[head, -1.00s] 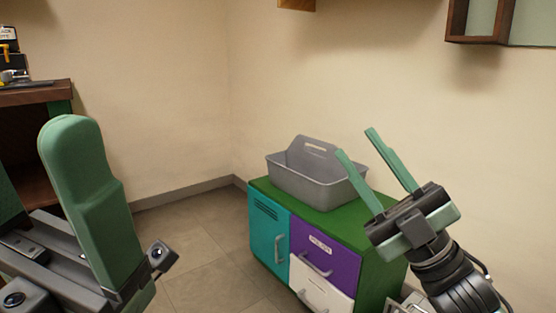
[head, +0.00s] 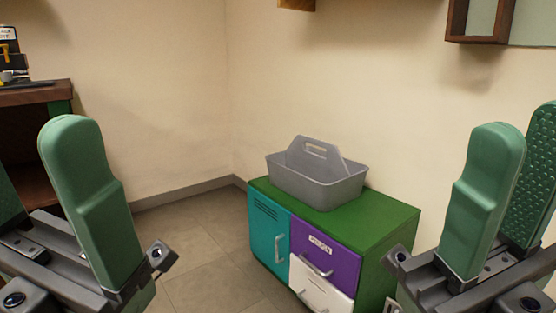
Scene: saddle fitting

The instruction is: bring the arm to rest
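My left gripper (head: 40,195) is raised close to the camera at the left. One green finger shows in full, and the other is cut by the left frame edge, with a gap between them. My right gripper (head: 505,190) is raised close to the camera at the right. Its two green fingers stand apart with nothing between them. Both grippers are clear of the furniture.
A grey caddy (head: 316,192) with a handle stands on the green-topped cabinet (head: 385,213) against the wall. A dark wooden bench (head: 35,93) is at the left. A wall shelf (head: 480,39) hangs at upper right. The tiled floor (head: 190,250) between is clear.

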